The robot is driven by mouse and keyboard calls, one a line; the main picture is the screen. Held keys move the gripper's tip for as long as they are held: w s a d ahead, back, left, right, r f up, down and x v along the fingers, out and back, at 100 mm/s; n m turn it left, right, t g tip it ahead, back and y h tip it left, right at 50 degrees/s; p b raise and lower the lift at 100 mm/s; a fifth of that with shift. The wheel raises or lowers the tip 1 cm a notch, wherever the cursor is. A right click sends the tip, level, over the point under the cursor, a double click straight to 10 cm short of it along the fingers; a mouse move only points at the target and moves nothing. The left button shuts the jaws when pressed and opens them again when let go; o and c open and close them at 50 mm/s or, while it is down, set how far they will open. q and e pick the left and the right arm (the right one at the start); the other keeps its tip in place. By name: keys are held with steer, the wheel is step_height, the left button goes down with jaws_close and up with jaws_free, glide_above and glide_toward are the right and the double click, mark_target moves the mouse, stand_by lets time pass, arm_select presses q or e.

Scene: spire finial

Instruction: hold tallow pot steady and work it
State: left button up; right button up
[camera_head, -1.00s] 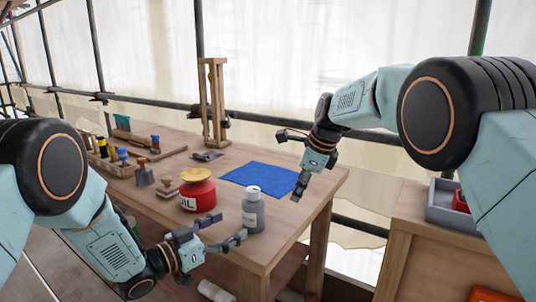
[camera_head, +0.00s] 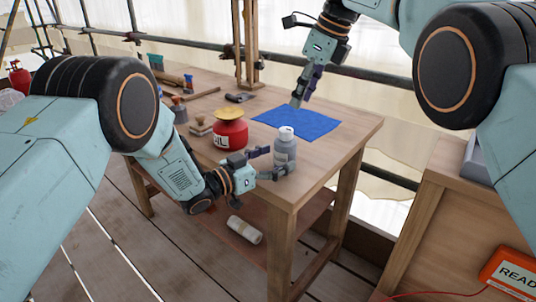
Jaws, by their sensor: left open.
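A red pot with a yellow top (camera_head: 230,132) and a partly hidden label ending in "IL" stands on the wooden table. No label reading "tallow" shows. A grey bottle with a white cap (camera_head: 285,151) stands upright to its right, near the table's front edge. My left gripper (camera_head: 268,164) is open, its fingers reaching right to the grey bottle. I cannot tell whether they touch it. My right gripper (camera_head: 299,96) points down over the blue cloth (camera_head: 305,122), behind the bottle. Its fingers overlap in view, so their opening is unclear.
A wooden stamp-like block (camera_head: 200,126) and a grey bell-shaped thing (camera_head: 179,110) stand left of the pot. A wooden upright frame (camera_head: 246,45) rises at the back. A white roll (camera_head: 244,230) lies below the table. Another wooden bench (camera_head: 430,215) stands at right.

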arm_select(q)
steer(key=shift+x, duration=1.5)
steer(key=c, duration=1.4)
steer(key=shift+o, duration=0.2)
